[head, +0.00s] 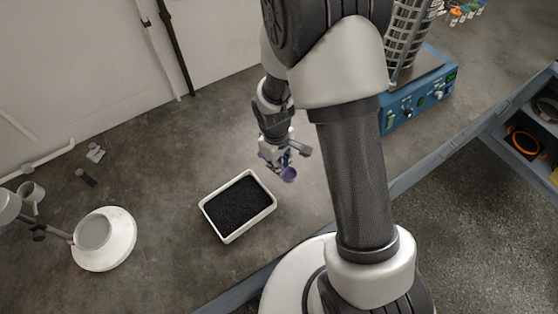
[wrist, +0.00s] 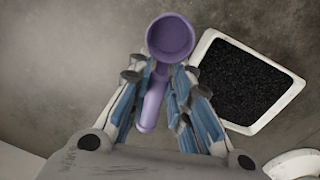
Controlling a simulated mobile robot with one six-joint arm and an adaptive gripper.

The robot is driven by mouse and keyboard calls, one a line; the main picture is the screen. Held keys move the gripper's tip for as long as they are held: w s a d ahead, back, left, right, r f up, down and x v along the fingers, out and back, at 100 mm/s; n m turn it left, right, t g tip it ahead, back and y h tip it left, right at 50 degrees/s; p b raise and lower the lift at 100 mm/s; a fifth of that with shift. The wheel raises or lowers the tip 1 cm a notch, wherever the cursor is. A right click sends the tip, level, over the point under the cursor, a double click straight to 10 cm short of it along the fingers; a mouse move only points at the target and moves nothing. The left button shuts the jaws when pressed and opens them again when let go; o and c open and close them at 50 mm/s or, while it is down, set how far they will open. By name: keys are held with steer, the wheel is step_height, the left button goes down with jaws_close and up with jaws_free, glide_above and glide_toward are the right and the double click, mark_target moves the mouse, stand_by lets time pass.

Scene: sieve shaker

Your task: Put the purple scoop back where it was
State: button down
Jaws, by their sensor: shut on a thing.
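The purple scoop (wrist: 171,38) has a round bowl and a straight handle. My gripper (wrist: 158,82) is shut on its handle, with the bowl sticking out past the fingertips. The bowl looks empty in the wrist view. In the head view the scoop (head: 289,174) hangs below my gripper (head: 282,158), just right of and behind a white tray of black granules. The scoop's height above the bench is hard to tell.
The white tray (head: 238,238) holds black granules and also shows in the wrist view (wrist: 294,92). A white round-based stand (head: 119,254) is at left. A blue sieve shaker (head: 432,105) with stacked sieves stands at right. Bench between tray and shaker looks clear.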

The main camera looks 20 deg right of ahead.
steer(key=shift+f+b, duration=3.7)
steer(key=shift+f, duration=1.25)
steer(key=c, duration=1.4)
jaws_free()
steer(key=r, duration=1.2)
steer(key=shift+s+a, duration=0.15)
steer(key=shift+a, duration=0.2)
steer(key=shift+r, duration=0.1)
